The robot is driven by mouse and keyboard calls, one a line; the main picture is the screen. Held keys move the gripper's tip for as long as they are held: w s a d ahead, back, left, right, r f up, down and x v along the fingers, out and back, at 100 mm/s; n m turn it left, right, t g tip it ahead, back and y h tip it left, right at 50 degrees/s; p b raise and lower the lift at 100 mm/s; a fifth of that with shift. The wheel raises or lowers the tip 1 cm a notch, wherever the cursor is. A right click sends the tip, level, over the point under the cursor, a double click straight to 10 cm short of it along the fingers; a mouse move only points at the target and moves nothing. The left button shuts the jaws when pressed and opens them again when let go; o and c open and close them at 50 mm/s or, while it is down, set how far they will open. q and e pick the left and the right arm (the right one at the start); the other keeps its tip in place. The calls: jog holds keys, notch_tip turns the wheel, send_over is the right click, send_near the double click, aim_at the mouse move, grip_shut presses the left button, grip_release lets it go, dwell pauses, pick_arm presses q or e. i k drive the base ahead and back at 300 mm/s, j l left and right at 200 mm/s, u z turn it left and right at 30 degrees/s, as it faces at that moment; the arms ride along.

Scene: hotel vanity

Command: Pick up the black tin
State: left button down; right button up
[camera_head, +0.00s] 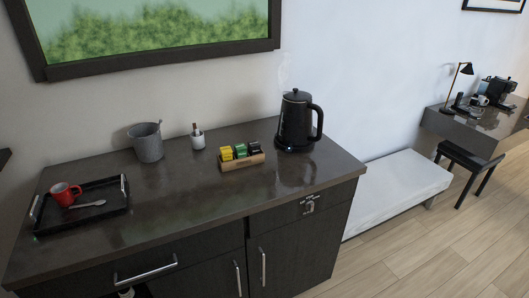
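A small light-brown box (243,163) stands on the dark counter, left of the kettle. Several small coloured items sit in it: a yellow one (226,153), a green one (240,150) and a black one at the right end (254,148). The black one looks like the black tin. It stands upright beside the green one, and its lower part is hidden by the box's front. I cannot make out either gripper in this view, and nothing touches the box.
A black kettle (295,122) steams close to the right of the box. A grey bucket (147,142) and a small white holder (197,139) stand behind left. A black tray (95,213) with a red mug (65,193) and spoon is at left. The counter's front (190,200) is clear.

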aim_at(253, 147)
jog(key=i+l, duration=0.2)
jog(key=l, duration=0.15)
jog(key=i+l+u, duration=0.1)
jog(key=l, duration=0.25)
jog(key=i+l, duration=0.25)
jog(key=i+l+u, duration=0.1)
jog(key=l, duration=0.35)
jog(key=i, duration=0.1)
